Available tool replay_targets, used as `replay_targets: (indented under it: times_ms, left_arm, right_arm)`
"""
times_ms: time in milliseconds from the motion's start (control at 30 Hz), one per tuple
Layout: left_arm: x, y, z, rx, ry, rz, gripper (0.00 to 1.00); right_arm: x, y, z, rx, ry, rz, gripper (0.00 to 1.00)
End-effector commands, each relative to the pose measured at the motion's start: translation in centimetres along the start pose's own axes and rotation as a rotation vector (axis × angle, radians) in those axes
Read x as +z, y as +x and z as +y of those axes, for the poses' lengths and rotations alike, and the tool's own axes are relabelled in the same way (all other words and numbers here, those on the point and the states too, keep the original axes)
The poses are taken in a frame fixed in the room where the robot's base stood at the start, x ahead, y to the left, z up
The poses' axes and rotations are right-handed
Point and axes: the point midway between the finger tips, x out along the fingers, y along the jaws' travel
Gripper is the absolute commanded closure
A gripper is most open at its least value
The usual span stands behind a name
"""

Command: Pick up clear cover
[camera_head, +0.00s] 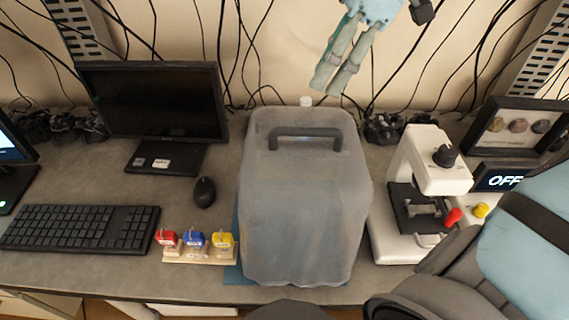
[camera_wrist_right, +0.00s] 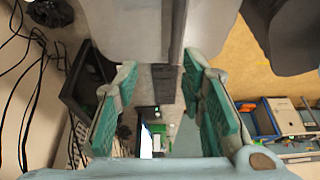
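The clear cover (camera_head: 300,205) is a tall, frosted, see-through box with a dark bar handle (camera_head: 305,133) on top. It stands upright on the desk in the middle of the head view. What is inside is too blurred to tell. My right gripper (camera_head: 328,86) has teal fingers pointing down and left. In the head view it shows above the cover's back right part, apart from the handle. In the right wrist view its fingers (camera_wrist_right: 160,88) are spread with nothing gripped. A grey surface with a dark bar, seemingly the cover, fills the top there. My left gripper is not in view.
A white machine (camera_head: 425,160) with a black knob stands close to the cover's right. At left are a small rack (camera_head: 185,258) with red, blue and yellow pieces, a mouse (camera_head: 204,192), keyboard (camera_head: 85,228) and monitor (camera_head: 152,100). Cables hang along the wall behind.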

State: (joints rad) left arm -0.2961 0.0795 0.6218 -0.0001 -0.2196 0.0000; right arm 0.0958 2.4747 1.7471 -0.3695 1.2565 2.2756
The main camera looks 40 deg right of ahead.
Motion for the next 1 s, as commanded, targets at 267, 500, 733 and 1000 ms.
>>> replay_targets:
  times_ms: [267, 500, 733, 1000]
  left_arm:
    - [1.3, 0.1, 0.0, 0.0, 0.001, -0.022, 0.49]
    - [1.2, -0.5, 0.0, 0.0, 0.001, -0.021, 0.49]
    - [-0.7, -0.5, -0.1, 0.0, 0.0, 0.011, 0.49]
    - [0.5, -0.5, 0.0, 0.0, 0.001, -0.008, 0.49]
  right_arm:
    - [-0.2, 6.5, 0.4, -0.007, 0.002, -0.004, 0.64]
    - [0.0, 10.6, 0.1, -0.01, 0.004, -0.007, 0.64]
    - [0.0, 12.1, 0.1, -0.004, 0.003, -0.002, 0.64]
    - [0.0, 12.1, 0.1, -0.005, 0.003, -0.002, 0.95]
